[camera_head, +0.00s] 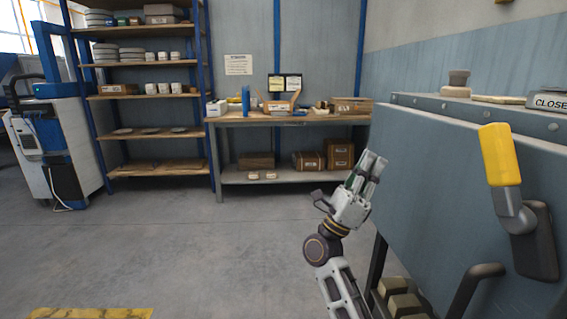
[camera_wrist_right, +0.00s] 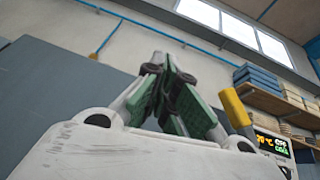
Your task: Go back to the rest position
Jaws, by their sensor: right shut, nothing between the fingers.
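My right gripper (camera_head: 370,168) is raised in front of the left side of the blue-grey plate dryer (camera_head: 430,165), pointing up. Its fingers are shut and hold nothing. In the right wrist view the closed fingertips (camera_wrist_right: 168,72) point up towards the wall. The dryer's lever has a yellow grip (camera_head: 500,155) and stands to the right of the gripper, apart from it. A yellow bar (camera_wrist_right: 235,108) also shows in the right wrist view, just right of the fingers. My left gripper is not in view.
A workbench (camera_head: 290,117) with boxes stands behind the gripper. A shelf rack (camera_head: 150,95) with plates and cups is at the back left. A white and blue cabinet (camera_head: 62,150) is at far left. The floor (camera_head: 190,240) to the left is clear. A dark curved handle (camera_head: 470,290) is low right.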

